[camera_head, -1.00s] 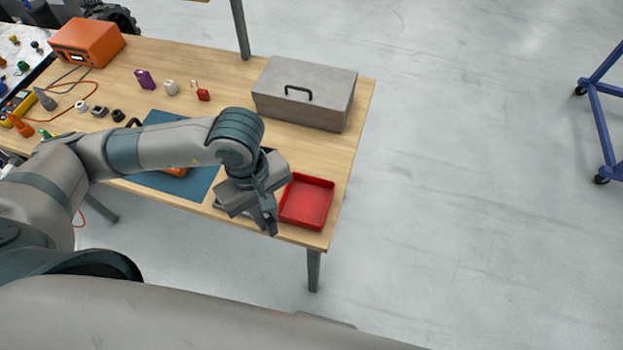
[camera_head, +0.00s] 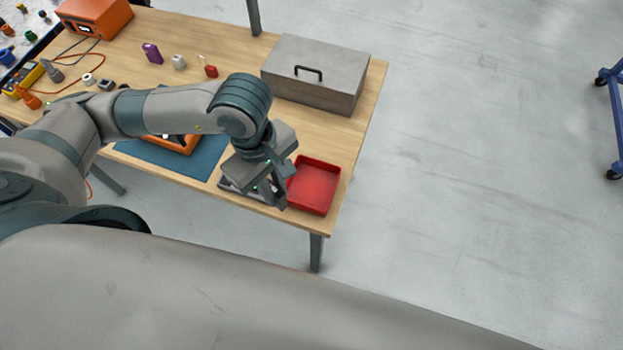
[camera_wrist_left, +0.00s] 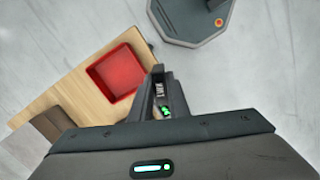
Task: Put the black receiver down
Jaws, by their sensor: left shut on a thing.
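My left gripper (camera_head: 279,196) is at the table's front edge, just left of the red tray (camera_head: 314,186) in the head view. In the left wrist view my left gripper (camera_wrist_left: 162,92) is shut on a small dark piece with pale marks, which I take to be the black receiver (camera_wrist_left: 159,89). A green light shows beside it. Most of the receiver is hidden by the fingers, and I cannot tell whether it touches the table. The red tray also shows in the wrist view (camera_wrist_left: 118,73) and looks empty. My right gripper is in neither view.
A grey toolbox (camera_head: 330,85) stands at the table's back right. A blue mat (camera_head: 205,168) with an orange item (camera_head: 180,145) lies left of my gripper, partly under my arm. Small parts and an orange box (camera_head: 95,15) are farther left.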

